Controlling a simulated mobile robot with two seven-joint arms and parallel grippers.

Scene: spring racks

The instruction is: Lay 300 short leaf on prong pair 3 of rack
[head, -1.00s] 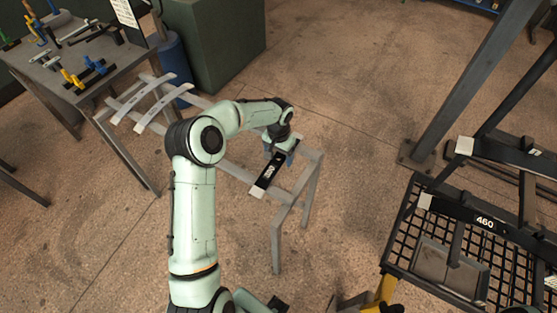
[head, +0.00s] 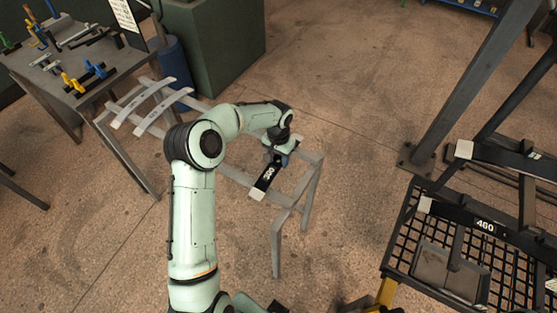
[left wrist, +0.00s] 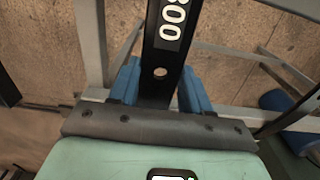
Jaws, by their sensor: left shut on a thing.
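The 300 short leaf (head: 267,179) is a black bar with a white 300 label and a pale near end. It lies along the right end of the grey stand in the head view. My left gripper (head: 279,160) is shut on its far part. In the left wrist view the leaf (left wrist: 165,60) passes between the blue fingers, its label and a round hole showing. I cannot tell whether it is clear of the stand. The dark rack (head: 455,170) stands at the right, partly out of frame; its prong pairs are not clearly distinguishable. My right gripper is not in view.
The grey stand (head: 310,187) holds several pale curved leaves (head: 140,105) at its left end. On the rack side, a black bar labelled 460 (head: 485,224) lies above a mesh shelf (head: 405,265). A tool bench (head: 75,75) is at back left. Open floor (head: 350,190) separates stand and rack.

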